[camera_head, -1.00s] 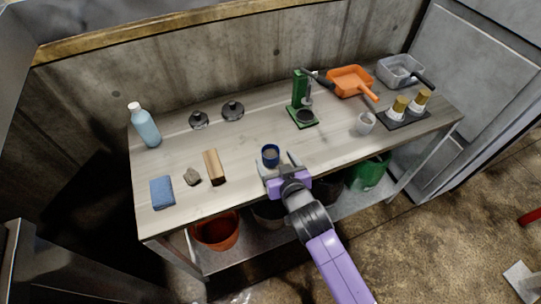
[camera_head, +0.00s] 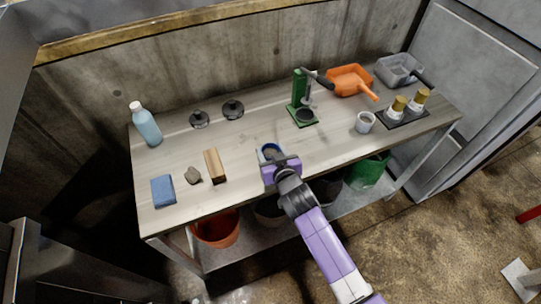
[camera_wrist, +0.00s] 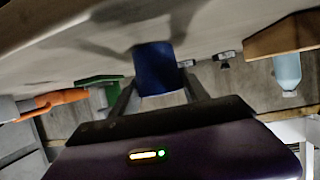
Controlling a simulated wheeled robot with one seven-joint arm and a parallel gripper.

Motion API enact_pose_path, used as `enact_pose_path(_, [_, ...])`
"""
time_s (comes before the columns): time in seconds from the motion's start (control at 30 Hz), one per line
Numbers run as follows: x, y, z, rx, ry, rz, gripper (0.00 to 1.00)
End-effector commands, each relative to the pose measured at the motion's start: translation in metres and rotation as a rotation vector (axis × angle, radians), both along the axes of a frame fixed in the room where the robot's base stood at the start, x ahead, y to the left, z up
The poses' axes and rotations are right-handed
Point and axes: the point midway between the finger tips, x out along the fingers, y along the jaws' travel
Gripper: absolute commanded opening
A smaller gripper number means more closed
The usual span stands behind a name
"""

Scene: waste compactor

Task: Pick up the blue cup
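The blue cup (camera_head: 268,147) stands upright near the front middle of the workbench, partly hidden by my gripper. In the wrist view, the dark blue cup (camera_wrist: 155,66) appears upside down in the picture, centred between the two fingers. My gripper (camera_head: 272,156) reaches in from the front at bench height. Its fingers are spread, one on each side of the cup. I cannot tell whether either finger touches it.
A wooden block (camera_head: 214,166), a stone (camera_head: 193,175) and a blue sponge (camera_head: 162,191) lie to the left. A green press (camera_head: 302,105) stands behind right, with a white cup (camera_head: 365,122) farther right. The bench (camera_head: 235,190) is clear close around the blue cup.

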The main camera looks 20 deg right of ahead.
Motion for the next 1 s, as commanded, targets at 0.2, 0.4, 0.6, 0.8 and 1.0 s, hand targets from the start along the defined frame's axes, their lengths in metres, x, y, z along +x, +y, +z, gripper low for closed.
enact_pose_path(0.2, [0.0, 0.0, 0.0, 0.0, 0.0, 0.0, 0.08])
enact_pose_path(0.4, [0.0, 0.0, 0.001, 0.0, -0.001, 0.0, 0.07])
enact_pose_path(0.6, [0.0, 0.0, 0.009, -0.001, -0.004, 0.0, 0.07])
enact_pose_path(0.8, [0.0, 0.0, 0.038, 0.002, -0.006, 0.0, 0.07])
enact_pose_path(1.0, [0.001, 0.0, 0.095, 0.001, -0.009, 0.001, 0.07])
